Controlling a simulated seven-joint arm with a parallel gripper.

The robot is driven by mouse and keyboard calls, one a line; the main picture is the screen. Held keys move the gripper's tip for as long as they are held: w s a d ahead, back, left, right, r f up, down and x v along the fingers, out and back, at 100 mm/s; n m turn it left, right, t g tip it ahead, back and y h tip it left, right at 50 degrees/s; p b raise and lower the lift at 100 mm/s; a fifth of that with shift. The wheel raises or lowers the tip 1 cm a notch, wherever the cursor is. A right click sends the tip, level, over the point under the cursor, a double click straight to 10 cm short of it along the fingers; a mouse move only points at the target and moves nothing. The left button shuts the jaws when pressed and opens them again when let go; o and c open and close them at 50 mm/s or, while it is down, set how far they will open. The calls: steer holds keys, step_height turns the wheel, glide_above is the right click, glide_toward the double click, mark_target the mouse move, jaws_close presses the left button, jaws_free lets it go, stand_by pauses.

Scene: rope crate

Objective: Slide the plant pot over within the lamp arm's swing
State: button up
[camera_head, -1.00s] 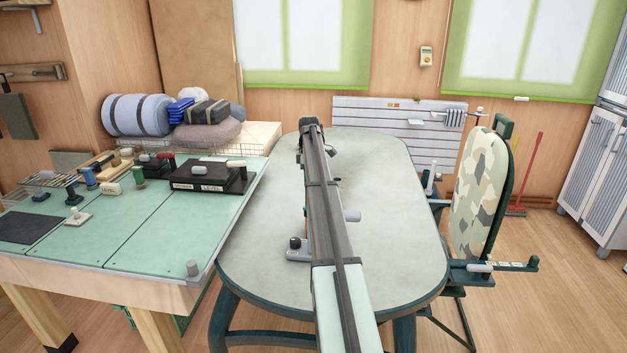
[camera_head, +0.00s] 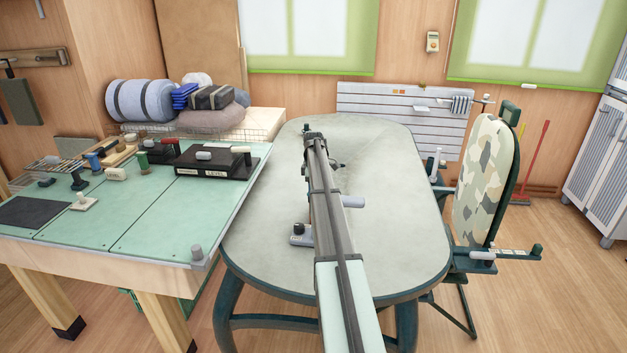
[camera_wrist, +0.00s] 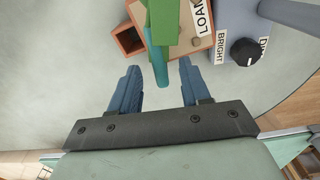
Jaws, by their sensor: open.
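In the wrist view, a terracotta-brown block (camera_wrist: 184,47) with a partly cropped label reading "LOAN" stands ahead of my gripper; it looks like the plant pot. A green upright piece (camera_wrist: 161,20) covers part of it, and a teal rod (camera_wrist: 160,72) reaches back from there toward the gap between my fingers. My gripper (camera_wrist: 160,85) is open, its blue fingers on either side of the rod's end; contact cannot be told. A grey-blue base (camera_wrist: 225,15) with a "BRIGHT" label and black knob (camera_wrist: 245,51), apparently the lamp's, sits right of the block. In the head view my arm hides the pot.
The oval table (camera_head: 395,240) is mostly bare right of my arm. A small grey piece with a dark knob (camera_head: 298,229) is on its left. A green workbench (camera_head: 150,230) with tools adjoins it on the left; a camouflage-patterned ironing board (camera_head: 483,180) stands right.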

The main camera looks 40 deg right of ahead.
steer(key=shift+f, duration=1.45)
jaws_close()
stand_by(0.4)
steer(key=shift+o, duration=0.4)
jaws_free()
